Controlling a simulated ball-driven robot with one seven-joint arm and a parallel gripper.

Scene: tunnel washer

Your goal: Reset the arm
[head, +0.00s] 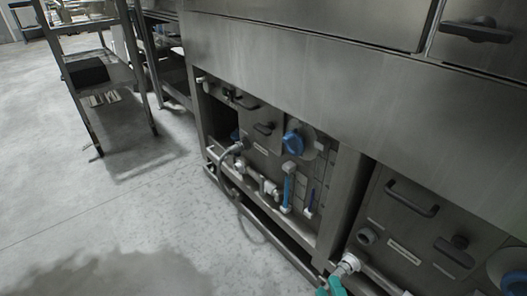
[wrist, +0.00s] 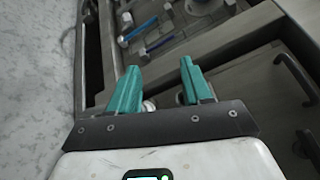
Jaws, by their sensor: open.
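My gripper (wrist: 158,88) shows in the wrist view with its two teal fingers apart and nothing between them. In the head view only the teal tip of my gripper (head: 332,287) shows at the bottom edge, in front of the lower part of the washer. The steel tunnel washer (head: 300,70) fills the right side of the head view. Its lower bay holds pipes, a blue round knob (head: 293,141) and blue-handled parts (head: 288,187). The rest of my arm is out of view.
A steel rack (head: 110,75) with a dark bin (head: 87,72) stands at the upper left. A grey hose (head: 226,160) and a white pipe fitting (head: 348,265) sit low on the washer. The floor (head: 60,190) at left is clear, with a dark wet-looking patch.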

